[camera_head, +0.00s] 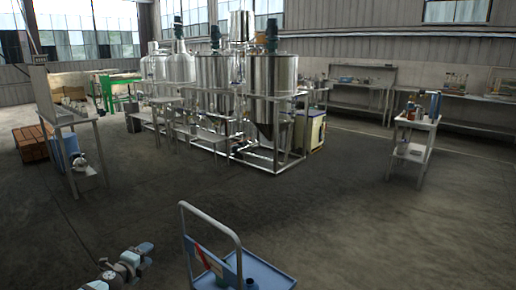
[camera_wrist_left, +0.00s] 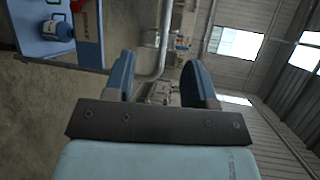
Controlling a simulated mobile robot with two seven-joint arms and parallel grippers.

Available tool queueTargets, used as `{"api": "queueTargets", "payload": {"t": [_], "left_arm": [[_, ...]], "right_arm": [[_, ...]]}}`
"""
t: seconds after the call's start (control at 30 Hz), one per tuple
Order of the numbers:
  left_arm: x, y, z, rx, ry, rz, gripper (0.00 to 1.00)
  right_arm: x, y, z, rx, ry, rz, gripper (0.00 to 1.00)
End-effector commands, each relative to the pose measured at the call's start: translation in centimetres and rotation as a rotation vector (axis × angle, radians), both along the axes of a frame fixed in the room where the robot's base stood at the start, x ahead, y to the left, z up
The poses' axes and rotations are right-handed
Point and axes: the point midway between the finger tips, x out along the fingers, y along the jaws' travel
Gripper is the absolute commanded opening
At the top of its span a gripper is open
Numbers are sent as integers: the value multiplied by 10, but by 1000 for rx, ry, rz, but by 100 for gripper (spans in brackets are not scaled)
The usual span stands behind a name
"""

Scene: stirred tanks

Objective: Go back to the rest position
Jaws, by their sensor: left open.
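My left arm (camera_head: 130,264) reaches in at the bottom left of the head view, low over the floor and left of the cart's handle. My left gripper (camera_wrist_left: 160,82) is open in the left wrist view. Its two blue fingers stand apart and I see nothing held between them. The dark mounting bar crosses below them. My right gripper is not in view.
A blue cart (camera_head: 270,279) with a raised handle (camera_head: 240,243) is close in front. Steel tanks (camera_head: 272,75) stand further back. A small side table (camera_head: 412,154) is right. The middle floor is clear.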

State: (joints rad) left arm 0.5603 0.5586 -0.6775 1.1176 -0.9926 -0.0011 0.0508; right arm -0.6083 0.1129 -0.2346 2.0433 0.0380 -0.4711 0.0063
Motion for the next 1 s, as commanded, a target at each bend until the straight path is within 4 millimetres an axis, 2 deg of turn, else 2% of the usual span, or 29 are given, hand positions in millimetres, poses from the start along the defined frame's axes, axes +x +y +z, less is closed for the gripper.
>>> {"api": "queueTargets", "payload": {"t": [0.03,0.07,0.27,0.47,0.57,0.7,0.9,1.0], "left_arm": [[-2,20,2,24,1,13,51],[-3,31,3,37,1,20,51],[-53,12,-36,-117,61,57,51],[-119,-5,-74,-304,148,123,51],[-165,-13,-94,-422,214,175,51],[-241,-24,-117,-601,331,266,51],[-341,-35,-129,-814,503,398,51],[-378,-39,-128,-886,572,450,51]], "right_arm": [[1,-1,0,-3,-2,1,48],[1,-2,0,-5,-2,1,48],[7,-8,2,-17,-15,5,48],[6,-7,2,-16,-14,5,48],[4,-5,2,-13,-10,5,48],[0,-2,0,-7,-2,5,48],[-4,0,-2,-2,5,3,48],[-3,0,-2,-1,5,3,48]]}}
